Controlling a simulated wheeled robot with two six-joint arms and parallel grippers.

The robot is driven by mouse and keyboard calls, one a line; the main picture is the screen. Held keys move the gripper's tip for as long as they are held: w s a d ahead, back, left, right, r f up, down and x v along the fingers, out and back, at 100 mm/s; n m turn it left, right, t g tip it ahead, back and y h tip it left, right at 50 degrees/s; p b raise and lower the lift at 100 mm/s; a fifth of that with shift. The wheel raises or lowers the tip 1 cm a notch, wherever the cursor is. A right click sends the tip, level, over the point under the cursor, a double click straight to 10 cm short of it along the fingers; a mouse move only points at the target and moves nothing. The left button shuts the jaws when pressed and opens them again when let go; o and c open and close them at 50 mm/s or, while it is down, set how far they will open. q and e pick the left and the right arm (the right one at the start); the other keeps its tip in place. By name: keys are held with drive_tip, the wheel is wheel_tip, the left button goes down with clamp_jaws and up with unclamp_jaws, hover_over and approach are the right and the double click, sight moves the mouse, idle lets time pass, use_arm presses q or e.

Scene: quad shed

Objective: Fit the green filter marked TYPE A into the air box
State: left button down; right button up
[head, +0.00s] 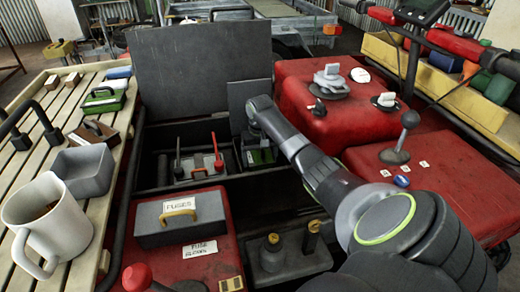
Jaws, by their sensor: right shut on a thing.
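The green filter (262,157) shows low at the end of my right arm, at the mouth of the air box; only part of it is visible and its marking cannot be read. My right gripper (257,145) is shut on it, its fingers mostly hidden by the wrist. The air box (240,148) is a dark compartment with a small grey lid (245,97) standing raised behind it. I cannot tell how deep the filter sits or whether it touches the walls. My left gripper is out of view.
A battery (193,170) with a red terminal clamp sits left of the air box, beneath a large raised panel (205,75). A grey fuse box (180,216) stands in front. The bench at left holds a mug (58,228), grey tray (84,172) and brown handled block (93,138).

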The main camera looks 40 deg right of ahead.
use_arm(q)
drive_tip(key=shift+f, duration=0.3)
use_arm(e)
drive_tip(key=shift+f, duration=1.8)
drive_tip(key=o, duration=0.9)
drive_tip(key=shift+o, duration=0.2)
drive_tip(key=shift+r, duration=0.1)
use_arm(q)
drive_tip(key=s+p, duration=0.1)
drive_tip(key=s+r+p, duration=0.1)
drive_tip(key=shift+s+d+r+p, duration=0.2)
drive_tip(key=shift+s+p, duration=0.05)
drive_tip(key=shift+p, duration=0.15)
use_arm(e)
wheel_tip(320, 180, up, 17)
drive_tip(key=shift+r, duration=0.15)
